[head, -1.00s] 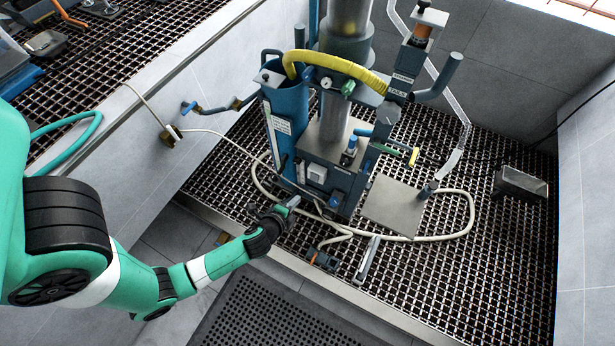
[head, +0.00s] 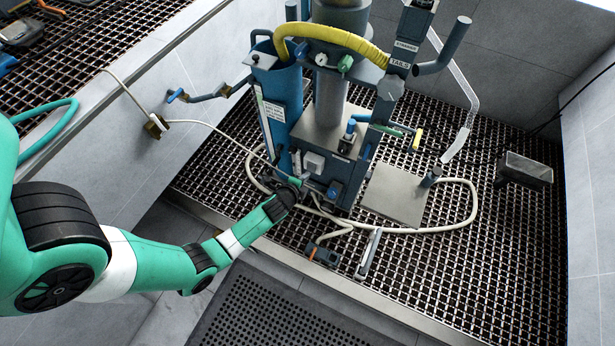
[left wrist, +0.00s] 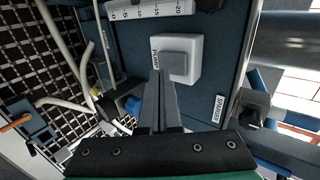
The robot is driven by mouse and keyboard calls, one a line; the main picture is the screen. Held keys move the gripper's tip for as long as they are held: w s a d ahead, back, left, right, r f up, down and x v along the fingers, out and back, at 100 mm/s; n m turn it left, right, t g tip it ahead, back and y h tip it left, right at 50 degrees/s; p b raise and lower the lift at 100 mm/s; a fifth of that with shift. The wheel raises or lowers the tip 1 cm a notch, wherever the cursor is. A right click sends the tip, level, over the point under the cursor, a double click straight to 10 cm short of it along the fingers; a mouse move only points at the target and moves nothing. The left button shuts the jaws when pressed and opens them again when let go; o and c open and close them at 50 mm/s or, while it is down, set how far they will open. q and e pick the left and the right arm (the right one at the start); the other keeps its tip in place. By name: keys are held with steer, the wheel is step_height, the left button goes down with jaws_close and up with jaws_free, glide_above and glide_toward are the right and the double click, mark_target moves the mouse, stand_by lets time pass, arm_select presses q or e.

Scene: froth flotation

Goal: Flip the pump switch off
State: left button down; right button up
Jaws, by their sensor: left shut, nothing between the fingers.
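The pump switch (head: 314,162) is a white box with a grey rocker on the front of the blue flotation machine (head: 345,172). In the left wrist view the switch (left wrist: 189,50) is close, beside a label reading PUMP. My left gripper (head: 303,181) is shut and empty, just below and left of the switch in the head view. In the left wrist view its fingertips (left wrist: 160,76) overlap the switch's edge near the grey rocker. I cannot tell whether they touch, nor the rocker's position. My right gripper is not in view.
A yellow hose (head: 330,40) arches over the machine. A pale hose (head: 474,205) loops on the grating around a metal plate (head: 395,195). A SPARGER label (left wrist: 219,110) sits beside the switch in the wrist view. Open grating lies to the right.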

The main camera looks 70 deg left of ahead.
arm_select(q)
steer(key=shift+w+a+f, duration=0.1)
steer(key=shift+w+a, duration=0.5)
steer(key=shift+w, duration=0.1)
steer(key=shift+w+a+f, duration=0.1)
steer(key=shift+f, duration=0.35)
steer(key=shift+w+r+p, duration=0.1)
steer(key=shift+r+p, duration=0.65)
steer(key=shift+r, duration=0.25)
